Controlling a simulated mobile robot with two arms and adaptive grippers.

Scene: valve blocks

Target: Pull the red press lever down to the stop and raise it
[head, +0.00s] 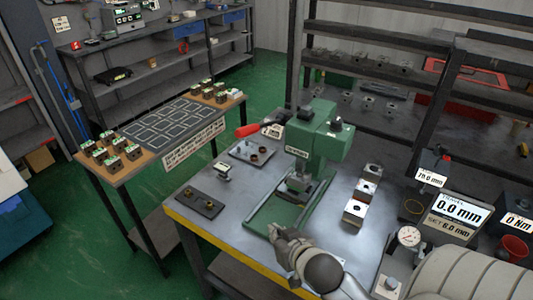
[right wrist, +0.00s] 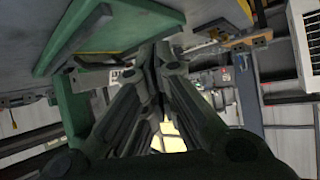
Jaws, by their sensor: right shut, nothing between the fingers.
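The green press (head: 322,148) stands upright on the metal workbench. Its lever has a red grip (head: 247,130) that sticks out to the left of the press head, about level with it. My right gripper (head: 277,233) is in front of the press base, low over the bench and well away from the lever. Its fingers are together and empty, and they also show shut in the right wrist view (right wrist: 158,52). A green part, apparently the press base (right wrist: 110,35), fills the upper left there. My left gripper is not in view.
A display (head: 456,215) at the right reads 0.0 mm, set 6.0 mm. Metal blocks (head: 368,187) stand right of the press. A dark plate (head: 200,203) and a fixture plate (head: 251,152) lie to its left. A side table (head: 133,172) stands further left.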

